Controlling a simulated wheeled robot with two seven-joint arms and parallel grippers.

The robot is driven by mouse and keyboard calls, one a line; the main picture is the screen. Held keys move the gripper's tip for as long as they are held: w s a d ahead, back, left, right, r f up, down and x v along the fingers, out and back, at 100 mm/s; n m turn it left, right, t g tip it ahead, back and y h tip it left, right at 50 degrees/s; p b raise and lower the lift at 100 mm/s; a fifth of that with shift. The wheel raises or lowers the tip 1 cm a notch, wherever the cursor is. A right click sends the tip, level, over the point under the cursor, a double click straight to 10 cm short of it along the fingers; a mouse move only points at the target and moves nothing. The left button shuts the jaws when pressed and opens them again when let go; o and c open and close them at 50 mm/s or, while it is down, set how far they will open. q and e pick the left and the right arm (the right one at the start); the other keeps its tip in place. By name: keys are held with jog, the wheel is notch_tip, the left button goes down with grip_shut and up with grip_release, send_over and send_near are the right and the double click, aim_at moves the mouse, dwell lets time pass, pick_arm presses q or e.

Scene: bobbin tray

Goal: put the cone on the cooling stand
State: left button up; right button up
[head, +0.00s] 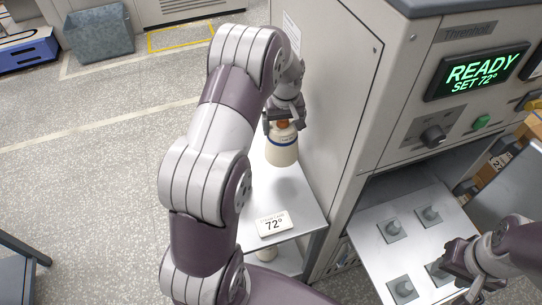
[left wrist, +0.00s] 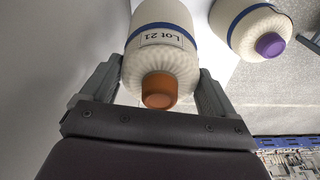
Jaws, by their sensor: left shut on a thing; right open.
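A cream cone (head: 282,150) with a blue band and an orange tip is upright at the far part of a pale stand top (head: 298,207) beside the machine. My left gripper (head: 283,120) is shut on its upper end. In the left wrist view the cone (left wrist: 162,60) shows a "Lot 21" label between my fingers (left wrist: 155,92). I cannot tell whether its base touches the top. A second cone (left wrist: 252,30) with a purple tip stands apart to the right in that view. My right gripper (head: 468,272) is open near the peg tray (head: 411,238).
A card reading 72° (head: 273,224) is at the stand's near end. The grey machine (head: 335,75) rises close on the right, its display (head: 477,72) reading READY, SET 72°. The tray's visible pegs are bare.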

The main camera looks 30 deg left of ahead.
aim_at(279, 139)
pick_arm(q)
jog(key=f, duration=0.1)
jog(key=s+f+p, duration=0.1)
jog(key=f, duration=0.2)
jog(key=shift+s+f+p, duration=0.15)
jog(key=shift+s+p, duration=0.2)
jog(key=shift+s, duration=0.05)
jog(key=f, duration=0.2)
jog(key=w+f+p, duration=0.1)
jog(key=f, duration=0.1)
jog(key=shift+f, duration=0.2)
jog(key=shift+s, duration=0.25)
jog(key=shift+f+b, duration=0.1)
jog(key=shift+b, duration=0.2)
jog(key=o, duration=1.5)
jog(key=shift+c, duration=0.2)
jog(key=shift+w, duration=0.15)
pick_arm(e)
jog(key=r, duration=0.1)
jog(key=s+r, duration=0.1)
jog(key=r, duration=0.1)
